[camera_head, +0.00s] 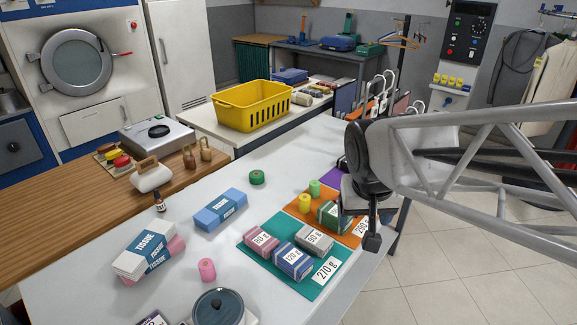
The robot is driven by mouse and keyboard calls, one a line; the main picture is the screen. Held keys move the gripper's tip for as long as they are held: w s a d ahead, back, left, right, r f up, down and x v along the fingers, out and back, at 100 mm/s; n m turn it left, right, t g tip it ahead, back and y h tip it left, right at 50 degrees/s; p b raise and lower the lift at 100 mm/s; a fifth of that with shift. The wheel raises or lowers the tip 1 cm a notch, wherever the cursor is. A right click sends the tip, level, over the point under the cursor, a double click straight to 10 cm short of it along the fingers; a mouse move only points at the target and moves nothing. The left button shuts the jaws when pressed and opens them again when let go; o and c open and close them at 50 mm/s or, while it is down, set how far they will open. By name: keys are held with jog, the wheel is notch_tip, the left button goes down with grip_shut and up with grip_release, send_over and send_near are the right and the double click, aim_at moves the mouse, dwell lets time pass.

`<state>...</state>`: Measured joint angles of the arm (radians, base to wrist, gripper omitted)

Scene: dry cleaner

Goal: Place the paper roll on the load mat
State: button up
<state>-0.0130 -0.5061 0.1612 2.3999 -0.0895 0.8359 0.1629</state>
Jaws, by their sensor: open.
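Two roll-like things lie loose on the white table (165,215): a pink cylinder (207,269) near the front and a short green roll (257,177) farther back. I cannot tell which is the paper roll. A teal mat (300,283) marked 270 g holds pink, grey and blue labelled blocks. An orange mat (345,238) behind it holds a green labelled block and small yellow and green cylinders; a purple mat (333,177) lies beyond, partly hidden. Which is the load mat is unclear. My gripper (369,225) is open, near the orange mat's right side, apart from both rolls.
Tissue packs (148,254), a blue pack (221,209) and a dark-lidded pot (218,307) stand on the table's left and front. A yellow basket (252,105) sits on a counter behind. A rack with hangers (385,85) stands behind my arm.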

jog(key=w+f, duration=0.3)
jog(key=w, duration=0.7)
jog(key=m+t, duration=0.1)
jog(key=m, duration=0.1)
send_near(304, 197)
jog(key=shift+h, duration=0.3)
jog(key=x, duration=0.4)
jog(key=shift+s+f, duration=0.15)
jog(key=shift+f, duration=0.3)
jog(key=shift+w+a+f, duration=0.15)
jog(key=shift+w+f, duration=0.05)
jog(key=shift+w, duration=0.05)
jog(key=shift+f, duration=0.1)
jog(key=shift+x, duration=1.2)
jog(key=shift+f, duration=0.1)
